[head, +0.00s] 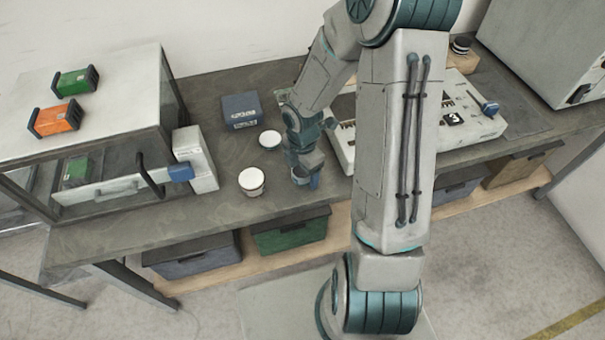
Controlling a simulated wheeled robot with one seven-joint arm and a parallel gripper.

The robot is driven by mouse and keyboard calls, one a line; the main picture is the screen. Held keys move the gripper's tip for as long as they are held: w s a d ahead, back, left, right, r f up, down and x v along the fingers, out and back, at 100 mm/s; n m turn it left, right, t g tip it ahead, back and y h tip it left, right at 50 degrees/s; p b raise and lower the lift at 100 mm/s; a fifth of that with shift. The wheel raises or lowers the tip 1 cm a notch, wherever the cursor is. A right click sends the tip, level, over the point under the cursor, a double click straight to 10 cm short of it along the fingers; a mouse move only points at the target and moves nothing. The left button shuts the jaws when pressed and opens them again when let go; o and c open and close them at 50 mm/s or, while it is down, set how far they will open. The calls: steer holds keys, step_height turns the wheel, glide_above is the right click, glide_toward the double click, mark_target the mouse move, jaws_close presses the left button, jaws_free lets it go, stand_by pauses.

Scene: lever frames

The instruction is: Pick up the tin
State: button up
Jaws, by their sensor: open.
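A round tin (252,181) with a white lid and a pale side stands upright near the front edge of the bench, left of my gripper. A second white-lidded round tin (270,140) stands behind it, a little to the right. My gripper (305,180) points down, low over the bench, right of both tins and apart from them. It is open. Its fingers are small and dark here, and I cannot tell whether anything is between them.
A dark blue box (241,109) stands behind the tins. A glass-fronted cabinet (110,120) with orange and green cases on top stands left. A light grey device (465,115) lies right, partly behind my arm. The bench (215,215) is clear along its front left edge.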

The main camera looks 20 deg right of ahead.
steer(key=c, duration=1.1)
